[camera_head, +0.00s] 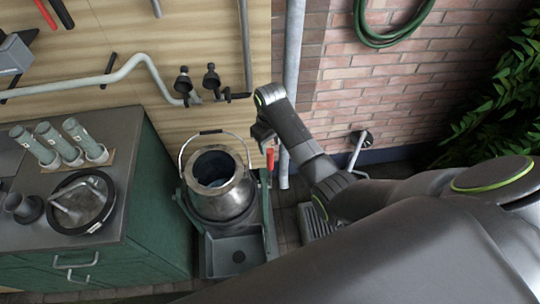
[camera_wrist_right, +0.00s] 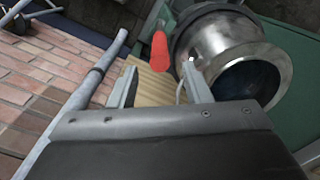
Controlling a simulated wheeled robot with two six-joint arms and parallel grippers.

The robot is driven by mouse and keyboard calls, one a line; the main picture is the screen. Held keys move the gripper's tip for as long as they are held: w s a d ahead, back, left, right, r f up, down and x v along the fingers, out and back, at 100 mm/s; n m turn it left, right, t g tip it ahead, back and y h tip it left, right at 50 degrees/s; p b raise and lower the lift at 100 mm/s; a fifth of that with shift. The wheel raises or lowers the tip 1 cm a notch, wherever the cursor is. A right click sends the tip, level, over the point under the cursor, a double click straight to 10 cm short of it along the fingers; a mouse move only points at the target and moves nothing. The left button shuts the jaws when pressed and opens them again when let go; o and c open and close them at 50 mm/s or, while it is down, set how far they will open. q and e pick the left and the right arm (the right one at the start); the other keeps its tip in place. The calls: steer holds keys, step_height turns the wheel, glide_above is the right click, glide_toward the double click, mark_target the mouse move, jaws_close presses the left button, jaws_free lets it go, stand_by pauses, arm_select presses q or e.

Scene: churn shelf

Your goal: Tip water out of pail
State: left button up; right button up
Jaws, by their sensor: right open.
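The pail (camera_head: 222,200) is a shiny metal churn with a wide open mouth and a wire bail handle (camera_head: 212,133) raised over it. It stands upright in a green cradle frame (camera_head: 268,215). Its inside is dark, and I cannot make out the water level. A red grip (camera_head: 270,158) stands up at the frame's right side. My right gripper (camera_head: 265,138) is beside the red grip, above and right of the pail. In the right wrist view the open jaws (camera_wrist_right: 158,82) are empty, with the red grip (camera_wrist_right: 160,52) beyond and between them. My left gripper is not in view.
A grey basin (camera_head: 236,255) with a drain sits in front of the pail. A green cabinet (camera_head: 130,235) at left carries several capped tubes and a black round dish (camera_head: 80,203). A vertical pipe (camera_head: 292,60) and brick wall stand behind. A floor grate (camera_head: 315,220) lies right.

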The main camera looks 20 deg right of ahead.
mark_target(270, 156)
step_height(270, 156, down, 8)
steer(key=shift+r, duration=0.15)
stand_by(0.4)
jaws_close()
